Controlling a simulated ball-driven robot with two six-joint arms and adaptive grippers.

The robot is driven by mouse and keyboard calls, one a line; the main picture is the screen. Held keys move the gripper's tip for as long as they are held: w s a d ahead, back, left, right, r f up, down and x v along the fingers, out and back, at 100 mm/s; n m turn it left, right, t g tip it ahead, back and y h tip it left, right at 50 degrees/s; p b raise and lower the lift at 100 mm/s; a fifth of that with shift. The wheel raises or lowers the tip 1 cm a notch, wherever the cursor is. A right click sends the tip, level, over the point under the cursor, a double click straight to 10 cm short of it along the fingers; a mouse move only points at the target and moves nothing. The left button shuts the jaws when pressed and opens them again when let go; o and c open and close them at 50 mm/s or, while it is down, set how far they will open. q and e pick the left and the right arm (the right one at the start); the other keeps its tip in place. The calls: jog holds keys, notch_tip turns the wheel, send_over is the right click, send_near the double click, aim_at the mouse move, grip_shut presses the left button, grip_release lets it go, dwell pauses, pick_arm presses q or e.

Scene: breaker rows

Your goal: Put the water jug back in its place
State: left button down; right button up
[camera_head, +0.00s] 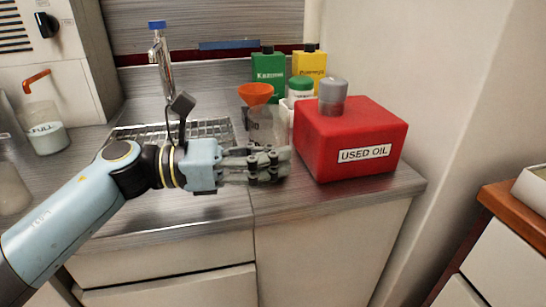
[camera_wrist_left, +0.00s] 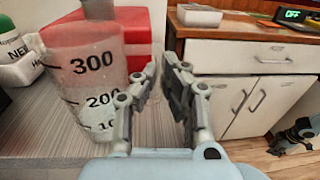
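A clear vessel (camera_head: 45,128) marked FULL stands on the counter at the left, by an orange handle or spout; I cannot tell if it is the water jug. A clear beaker (camera_head: 266,124) stands beside the red USED OIL can (camera_head: 340,138). In the left wrist view the beaker (camera_wrist_left: 88,75) shows marks 300 and 200, just left of my fingers. My left gripper (camera_head: 284,165) is over the counter's front, before the beaker. In the left wrist view its fingertips (camera_wrist_left: 161,70) are nearly together with nothing between them.
An orange funnel (camera_head: 256,92), green bottle (camera_head: 268,68) and yellow bottle (camera_head: 310,66) stand at the back. The counter's right front corner (camera_head: 400,187) is clear.

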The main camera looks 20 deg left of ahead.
pick_arm(q)
jog(key=shift+f, duration=0.2)
jog(key=c, duration=1.5)
grip_release()
jog(key=shift+r, duration=0.1)
jog(key=shift+r, duration=0.2)
jog(key=b+v, duration=0.1)
jog(key=v, duration=1)
jog(key=shift+s+a, duration=0.2)
jog(key=shift+a, duration=0.25)
